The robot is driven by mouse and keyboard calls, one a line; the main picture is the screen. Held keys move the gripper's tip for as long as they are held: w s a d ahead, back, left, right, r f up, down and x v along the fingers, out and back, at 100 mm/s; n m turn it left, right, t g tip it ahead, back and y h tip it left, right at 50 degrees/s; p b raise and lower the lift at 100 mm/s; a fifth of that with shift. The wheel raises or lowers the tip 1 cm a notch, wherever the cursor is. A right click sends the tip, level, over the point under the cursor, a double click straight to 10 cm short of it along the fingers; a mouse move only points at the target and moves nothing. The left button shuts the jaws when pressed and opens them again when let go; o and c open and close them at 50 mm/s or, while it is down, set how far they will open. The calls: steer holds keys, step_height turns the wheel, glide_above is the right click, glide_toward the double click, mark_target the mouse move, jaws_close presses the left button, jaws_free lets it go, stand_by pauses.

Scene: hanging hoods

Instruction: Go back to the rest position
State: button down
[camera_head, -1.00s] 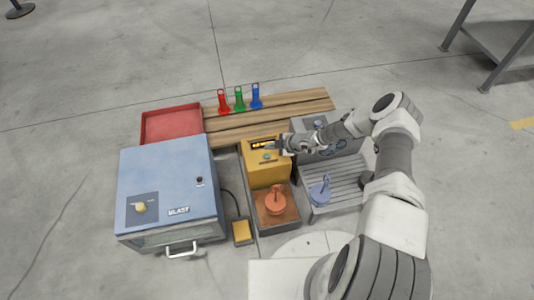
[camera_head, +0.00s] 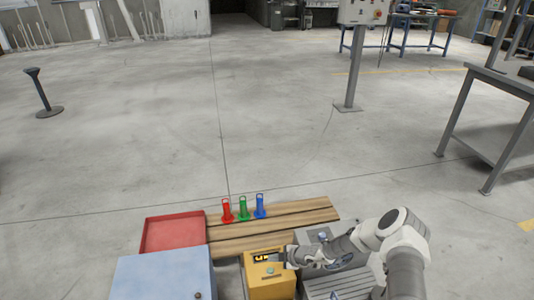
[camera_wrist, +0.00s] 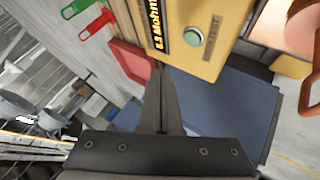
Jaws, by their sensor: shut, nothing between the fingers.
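My gripper (camera_head: 284,257) is at the right side of the yellow tester box (camera_head: 268,282), close to its lit display; whether it touches cannot be told. In the wrist view the gripper fingers (camera_wrist: 161,72) are together with nothing between them. The wrist view also shows the yellow box (camera_wrist: 200,50), with a display reading in MOhm and a green button (camera_wrist: 193,37). My arm reaches in from the lower right.
Red (camera_head: 227,210), green (camera_head: 243,209) and blue (camera_head: 260,207) tags stand on wooden planks (camera_head: 300,212). A red tray (camera_head: 172,234) and blue cabinet (camera_head: 160,280) are left. An orange hooked piece (camera_wrist: 305,60) shows at the wrist view's right.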

step_height(320, 180, up, 34)
steer(key=s+n+g, duration=0.1)
steer(key=n+g, duration=0.1)
steer(key=n, duration=2.4)
steer(key=s+d+r+n+h, duration=0.3)
steer(key=s+r+n+h, duration=0.1)
steer(key=s+r+n, duration=1.1)
steer(key=s+d+r+n+t+h, duration=0.1)
steer(key=s+d+r+n+h, duration=0.1)
steer(key=s+d+r+n, duration=0.5)
steer(key=s+d+n+t+h, duration=0.1)
steer(key=s+n, duration=0.4)
steer(key=s, duration=0.6)
step_height(320, 180, up, 24)
steer(key=p, duration=2.3)
steer(key=shift+w+m+p, duration=0.15)
steer(key=shift+m+p, duration=0.15)
steer(key=shift+p, duration=0.05)
